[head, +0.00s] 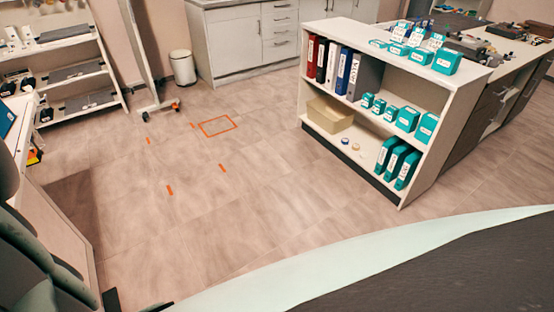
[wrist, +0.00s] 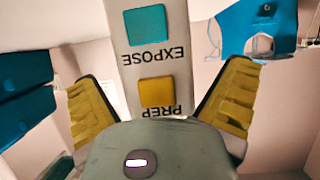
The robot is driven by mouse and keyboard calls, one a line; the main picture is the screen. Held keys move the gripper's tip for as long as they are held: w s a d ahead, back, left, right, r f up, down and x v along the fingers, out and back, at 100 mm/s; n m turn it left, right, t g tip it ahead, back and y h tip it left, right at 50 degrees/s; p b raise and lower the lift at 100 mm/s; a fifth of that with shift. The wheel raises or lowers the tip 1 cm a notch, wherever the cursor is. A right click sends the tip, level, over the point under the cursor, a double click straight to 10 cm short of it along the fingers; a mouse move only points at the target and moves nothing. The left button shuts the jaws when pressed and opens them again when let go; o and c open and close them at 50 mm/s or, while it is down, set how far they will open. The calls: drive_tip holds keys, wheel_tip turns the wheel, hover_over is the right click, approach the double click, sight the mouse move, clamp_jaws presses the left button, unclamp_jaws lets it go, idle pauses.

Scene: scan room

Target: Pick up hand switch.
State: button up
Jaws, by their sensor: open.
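The hand switch (wrist: 157,62) shows in the wrist view as a pale upright bar with a teal EXPOSE button and a yellow PREP button, its lettering upside down. My gripper (wrist: 160,103) is open, with one yellow-padded finger to the left of the bar and one to the right. The bar lies between the fingers in the picture; I cannot tell how deep it sits between them. A grey rounded part with a small white light covers the bar's lower end. I do not make out the switch or my gripper in the head view.
In the head view, a white shelf unit (head: 473,101) with binders and teal boxes stands at the right. A shelf rack (head: 68,79) stands at the upper left, near a wheeled stand (head: 160,105) and a white bin (head: 183,68). The floor (head: 200,205) with orange markings is clear.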

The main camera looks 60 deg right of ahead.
drive_tip(key=shift+w, duration=0.15)
drive_tip(key=shift+f, duration=0.1)
drive_tip(key=c, duration=1.4)
